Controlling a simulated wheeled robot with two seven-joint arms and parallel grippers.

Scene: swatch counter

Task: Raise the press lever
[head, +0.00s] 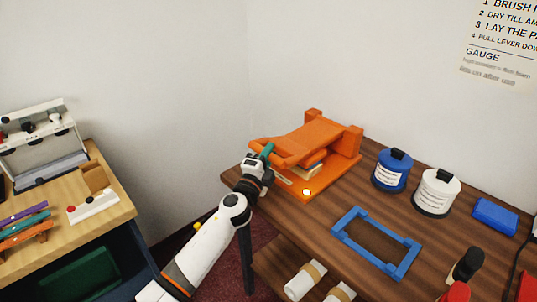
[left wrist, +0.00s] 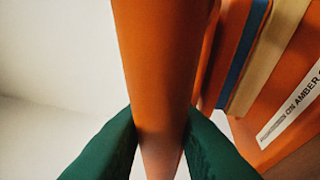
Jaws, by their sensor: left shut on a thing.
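The orange press (head: 318,180) stands at the back left corner of the brown counter. Its orange lever (head: 274,154) reaches toward the left front of the press. My left gripper (head: 266,151) is at the lever. In the left wrist view its green fingers (left wrist: 160,145) are shut on the orange lever bar (left wrist: 155,65), one on each side. A tan and blue layered piece (left wrist: 248,60) shows inside the press beside the bar. A label strip with lettering (left wrist: 295,105) is on the press. The right gripper is not seen.
A blue frame (head: 347,243) lies on the counter (head: 310,225) in front of the press. A blue jar (head: 391,172) and a white jar (head: 436,194) stand to the right. A light wood side table (head: 115,205) is at the left, across a gap.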

